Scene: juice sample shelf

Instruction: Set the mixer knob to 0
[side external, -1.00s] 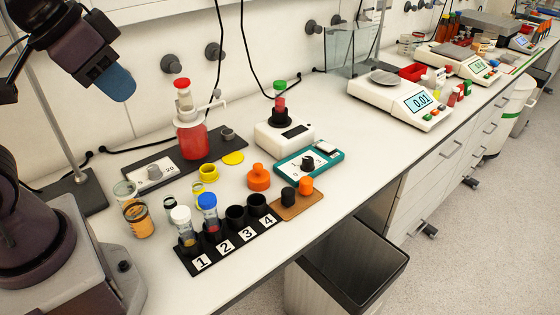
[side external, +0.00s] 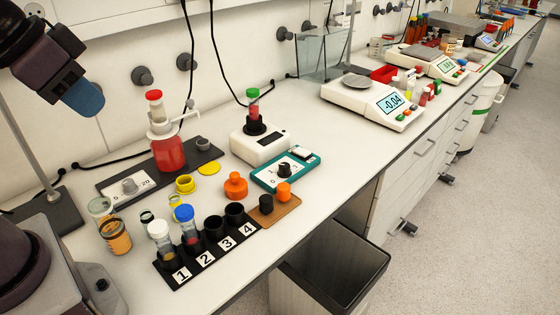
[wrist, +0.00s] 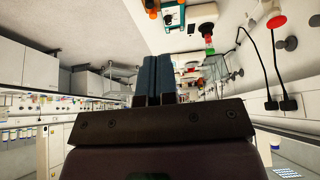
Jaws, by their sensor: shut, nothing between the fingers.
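My gripper (side external: 88,100) hangs at the upper left in the side view, high above the bench and apart from everything on it. In the wrist view its two blue-grey fingers (wrist: 153,78) are together and empty. A black knob (side external: 284,169) stands on a teal box (side external: 262,181) with a white scale. A grey knob (side external: 129,186) sits on a white panel at the left end of a dark plate (side external: 195,158). A white device (side external: 250,152) holds a green-capped tube (side external: 253,103). I cannot tell which knob is the mixer's, nor its exact setting.
A red bottle (side external: 168,154) stands on the dark plate. In front are a numbered rack (side external: 211,256) with tubes, orange pieces (side external: 236,187) and jars (side external: 116,238). A balance (side external: 350,98) stands farther right. A bin (side external: 327,265) is below the bench edge.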

